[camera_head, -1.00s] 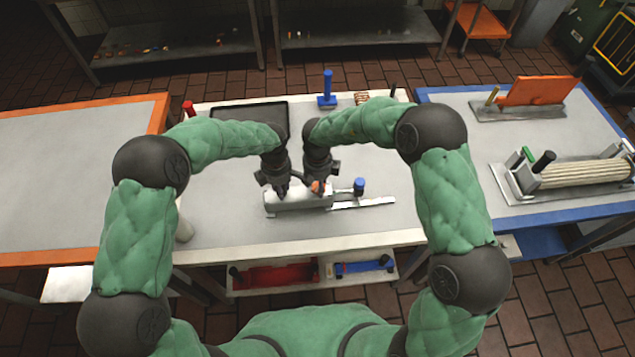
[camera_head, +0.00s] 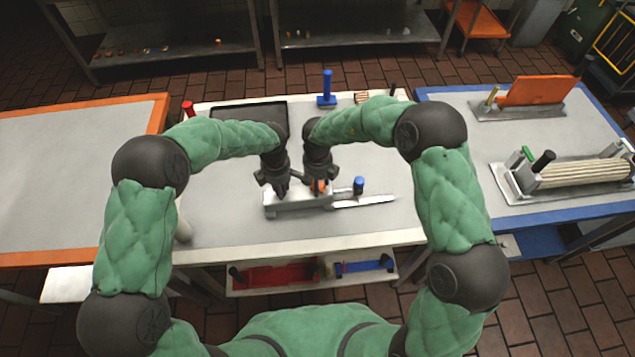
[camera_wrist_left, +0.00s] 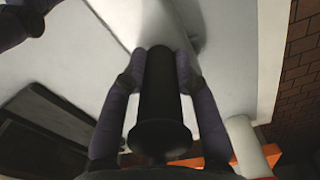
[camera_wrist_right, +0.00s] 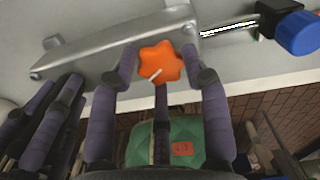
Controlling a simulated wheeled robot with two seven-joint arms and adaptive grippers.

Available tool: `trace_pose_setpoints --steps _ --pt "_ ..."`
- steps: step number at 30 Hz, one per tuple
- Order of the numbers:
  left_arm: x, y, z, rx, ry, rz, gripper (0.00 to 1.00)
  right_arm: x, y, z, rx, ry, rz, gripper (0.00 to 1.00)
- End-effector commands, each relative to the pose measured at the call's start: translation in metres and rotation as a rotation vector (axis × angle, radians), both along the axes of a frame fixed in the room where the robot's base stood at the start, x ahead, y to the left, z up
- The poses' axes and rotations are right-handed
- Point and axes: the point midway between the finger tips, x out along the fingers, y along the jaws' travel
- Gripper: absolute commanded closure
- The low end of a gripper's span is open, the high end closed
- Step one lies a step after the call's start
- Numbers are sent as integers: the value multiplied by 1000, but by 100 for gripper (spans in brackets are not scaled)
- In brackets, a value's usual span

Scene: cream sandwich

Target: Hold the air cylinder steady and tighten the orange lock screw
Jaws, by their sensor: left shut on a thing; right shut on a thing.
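The air cylinder (camera_head: 298,203), a long silver-grey body, lies on the white-edged table in the head view; its silver side also shows in the right wrist view (camera_wrist_right: 90,60). My left gripper (camera_head: 280,192) is over its left part, its fingers shut on an upright black handle (camera_wrist_left: 160,95) in the left wrist view. What lies below the handle is hidden. The orange lock screw (camera_wrist_right: 160,64), a star-shaped knob with a white mark, sits by the cylinder's edge. My right gripper (camera_wrist_right: 158,70) is shut around it, one finger on each side. In the head view it is mostly covered.
A black tray (camera_head: 230,115) and a blue post (camera_head: 327,88) stand behind. The front of the tabletop (camera_head: 240,232) is clear.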

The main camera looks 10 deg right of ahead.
Motion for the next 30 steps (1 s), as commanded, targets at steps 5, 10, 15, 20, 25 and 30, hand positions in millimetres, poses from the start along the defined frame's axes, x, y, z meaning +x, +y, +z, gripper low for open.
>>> trace_pose_setpoints --steps 5,10,15,20,25,30 --pt "-3 -2 -1 0 6 -5 100 4 0 2 6 -12 -168 86" --pt "-3 -2 -1 0 6 -5 100 4 -1 2 6 -12 -323 86" --pt "-3 -2 -1 1 6 -5 100 4 -1 2 7 -12 -457 86" --pt "-3 -1 -1 1 6 -5 100 4 -2 2 6 -11 -557 86" --pt "-3 -1 -1 2 7 -5 100 4 -3 2 6 -11 -629 87" --pt "-3 0 -1 2 7 -4 100 4 -3 2 6 -11 -666 87"
